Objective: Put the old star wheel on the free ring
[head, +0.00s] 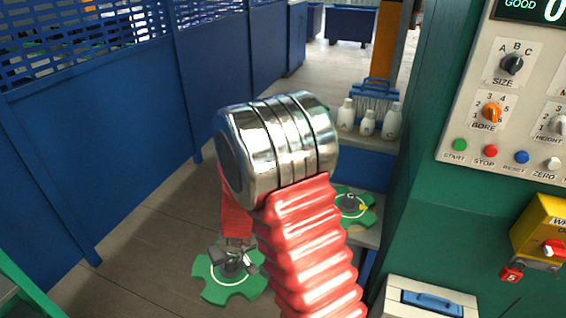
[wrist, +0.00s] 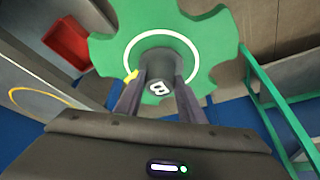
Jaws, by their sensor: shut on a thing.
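My gripper (head: 236,258) is shut on the hub of a green star wheel (head: 213,284), held above the floor at lower centre in the head view. The same wheel fills the top of the wrist view (wrist: 215,45); its dark hub bears a white "B", and a white circle and small yellow mark lie around it. My gripper's fingers (wrist: 160,85) stand on both sides of the hub. A second green star wheel (head: 337,216) is on a low grey surface to the right, partly behind my arm. In the wrist view, a yellow ring (wrist: 14,93) shows partly on a grey surface at left.
A red bin (wrist: 66,44) is at upper left in the wrist view, and a green frame (wrist: 285,110) at right. White bottles (head: 367,122) stand on a shelf behind my arm. A green machine (head: 440,215) bounds the right and a blue fence (head: 100,150) the left.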

